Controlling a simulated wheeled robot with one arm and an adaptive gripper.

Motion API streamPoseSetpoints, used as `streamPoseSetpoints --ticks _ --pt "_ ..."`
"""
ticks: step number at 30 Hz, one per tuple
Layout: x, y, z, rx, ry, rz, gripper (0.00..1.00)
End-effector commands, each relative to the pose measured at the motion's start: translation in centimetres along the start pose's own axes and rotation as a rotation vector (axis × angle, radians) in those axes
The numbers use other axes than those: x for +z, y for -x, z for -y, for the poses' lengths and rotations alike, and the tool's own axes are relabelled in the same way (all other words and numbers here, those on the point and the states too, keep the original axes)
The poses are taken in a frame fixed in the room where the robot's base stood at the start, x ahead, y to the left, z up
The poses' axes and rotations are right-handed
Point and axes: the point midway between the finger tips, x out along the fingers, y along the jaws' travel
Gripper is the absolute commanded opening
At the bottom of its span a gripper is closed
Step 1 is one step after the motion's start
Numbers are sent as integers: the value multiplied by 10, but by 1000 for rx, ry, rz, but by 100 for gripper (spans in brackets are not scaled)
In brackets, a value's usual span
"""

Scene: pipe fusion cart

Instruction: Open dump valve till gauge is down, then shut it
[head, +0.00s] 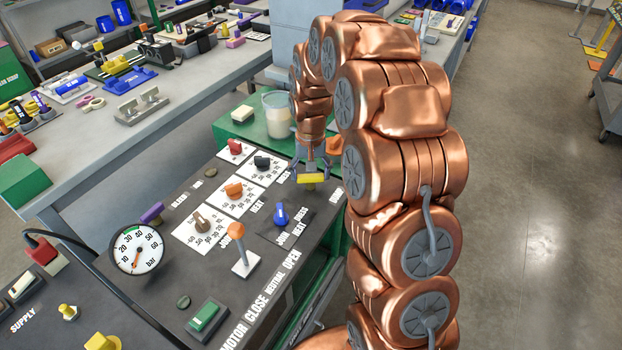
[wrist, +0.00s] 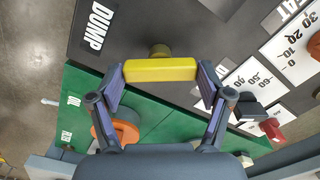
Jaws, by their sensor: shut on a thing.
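The dump valve's yellow bar handle (wrist: 160,70) sits on a brass stem beside the white DUMP label (wrist: 96,27) in the wrist view. My gripper (wrist: 161,82) is shut on the handle, one finger pad at each end. In the head view the yellow handle (head: 312,178) shows at the panel's far right corner, below my gripper (head: 311,168). The round white gauge (head: 137,249) stands at the panel's left. Its orange needle points downward, near the low end of the scale; the exact reading is too small to tell.
The dark panel carries a blue knob (head: 281,214), an orange-topped lever (head: 239,248), a green button (head: 206,316) and several dial knobs. A green surface with a translucent jar (head: 277,114) lies behind. My arm fills the right middle. Open floor lies at right.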

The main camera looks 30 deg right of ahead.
Motion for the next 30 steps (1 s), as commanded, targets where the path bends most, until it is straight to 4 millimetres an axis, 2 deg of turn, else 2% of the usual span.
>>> streamPoseSetpoints --ticks 21,30 --pt "-1 -1 2 -2 671 -6 43" --pt "-1 0 1 -1 874 -6 43"
